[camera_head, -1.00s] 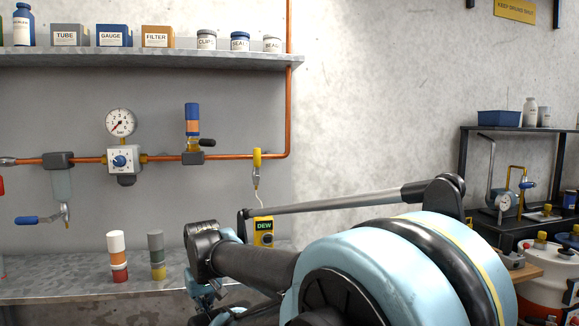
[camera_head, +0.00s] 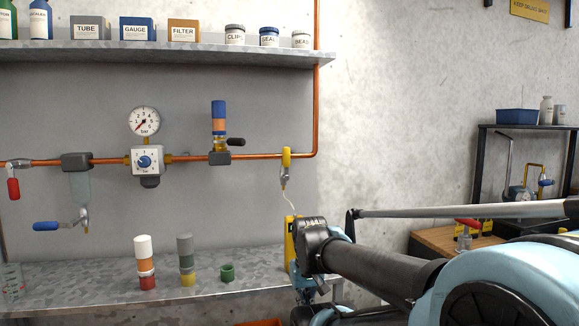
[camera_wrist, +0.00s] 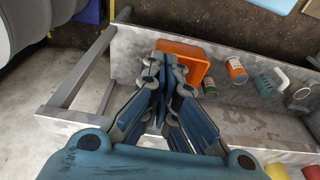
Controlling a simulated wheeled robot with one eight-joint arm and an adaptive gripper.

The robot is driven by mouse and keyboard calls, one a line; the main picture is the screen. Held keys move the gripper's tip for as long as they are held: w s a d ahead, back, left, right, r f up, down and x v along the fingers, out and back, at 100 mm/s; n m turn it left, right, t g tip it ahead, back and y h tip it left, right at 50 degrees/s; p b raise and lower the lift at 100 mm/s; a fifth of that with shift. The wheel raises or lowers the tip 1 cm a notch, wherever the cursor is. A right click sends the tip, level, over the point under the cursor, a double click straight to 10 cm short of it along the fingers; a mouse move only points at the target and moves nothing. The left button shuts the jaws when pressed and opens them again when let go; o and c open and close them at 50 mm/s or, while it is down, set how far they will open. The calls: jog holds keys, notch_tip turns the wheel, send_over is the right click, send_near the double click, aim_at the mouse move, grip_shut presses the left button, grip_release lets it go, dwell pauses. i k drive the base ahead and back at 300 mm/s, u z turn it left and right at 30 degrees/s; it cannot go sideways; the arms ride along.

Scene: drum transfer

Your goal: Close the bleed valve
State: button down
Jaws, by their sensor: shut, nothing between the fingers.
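Several valves sit on the wall's copper pipe; which one is the bleed valve is not labelled. A blue lever (camera_head: 60,226) sticks out level to the left under a clear bowl (camera_head: 80,188). A red lever (camera_head: 13,188) hangs down at the far left. My gripper (camera_wrist: 163,95) is shut and empty in the wrist view, above the bench and an orange bin. In the head view my arm hides most of it, well right of the blue lever.
A pressure gauge (camera_head: 144,121) and white regulator (camera_head: 144,161) are mid-wall. Stacked coloured cylinders (camera_head: 145,262) and a green ring (camera_head: 227,273) stand on the metal bench (camera_head: 100,285). A yellow meter (camera_head: 291,242) is behind my arm. A shelf (camera_head: 170,52) overhangs above. The orange bin (camera_wrist: 195,55) shows in the wrist view.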

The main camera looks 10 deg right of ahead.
aim_at(286, 151)
jog(key=u, duration=0.4)
jog(key=k, duration=0.9)
jog(key=z, duration=0.3)
jog(key=i, duration=0.5)
